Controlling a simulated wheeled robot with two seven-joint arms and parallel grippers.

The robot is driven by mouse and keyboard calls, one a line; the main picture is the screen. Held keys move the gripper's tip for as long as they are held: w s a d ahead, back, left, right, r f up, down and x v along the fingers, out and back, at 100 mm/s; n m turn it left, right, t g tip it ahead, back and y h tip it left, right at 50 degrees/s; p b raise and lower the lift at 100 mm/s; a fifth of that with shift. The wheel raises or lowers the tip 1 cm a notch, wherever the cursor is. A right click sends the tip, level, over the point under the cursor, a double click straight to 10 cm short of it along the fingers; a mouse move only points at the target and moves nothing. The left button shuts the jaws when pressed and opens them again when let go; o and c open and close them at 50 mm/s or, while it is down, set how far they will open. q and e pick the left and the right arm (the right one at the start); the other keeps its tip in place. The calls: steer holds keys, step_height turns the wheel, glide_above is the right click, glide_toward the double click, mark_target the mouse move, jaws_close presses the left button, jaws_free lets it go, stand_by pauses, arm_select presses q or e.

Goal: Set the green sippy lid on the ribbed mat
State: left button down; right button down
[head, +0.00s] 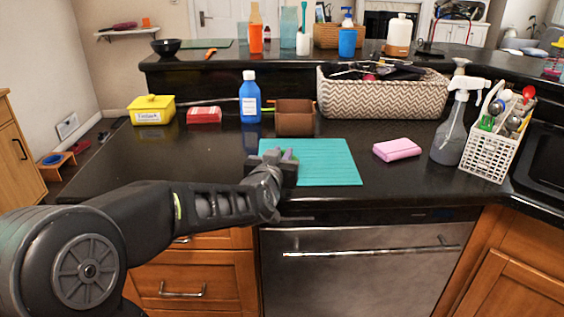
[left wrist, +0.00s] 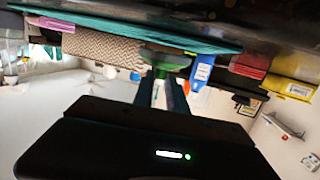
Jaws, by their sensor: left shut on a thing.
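The ribbed mat (head: 325,162) is a teal rectangle lying flat on the dark counter, and it also shows in the left wrist view (left wrist: 120,29). My left gripper (head: 283,163) is over the mat's left part. It is shut on the green sippy lid (left wrist: 165,60), which sits between the fingertips in the left wrist view. In the head view the gripper mostly hides the lid. The lid is very close to the mat's surface; I cannot tell whether it touches. My right gripper is not in view.
A pink sponge (head: 397,149) lies right of the mat. Behind are a brown container (head: 295,118), a blue bottle (head: 250,98), a red box (head: 204,115) and a yellow tub (head: 151,110). A spray bottle (head: 452,135) and white utensil basket (head: 490,152) stand at right. The mat's right part is clear.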

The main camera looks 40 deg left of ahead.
arm_select(q)
steer(key=shift+f, duration=0.65)
steer(key=c, duration=1.3)
jaws_free()
steer(key=shift+f, duration=0.1)
steer(key=shift+c, duration=0.2)
steer(key=b+v, duration=0.1)
steer(key=v, duration=1.1)
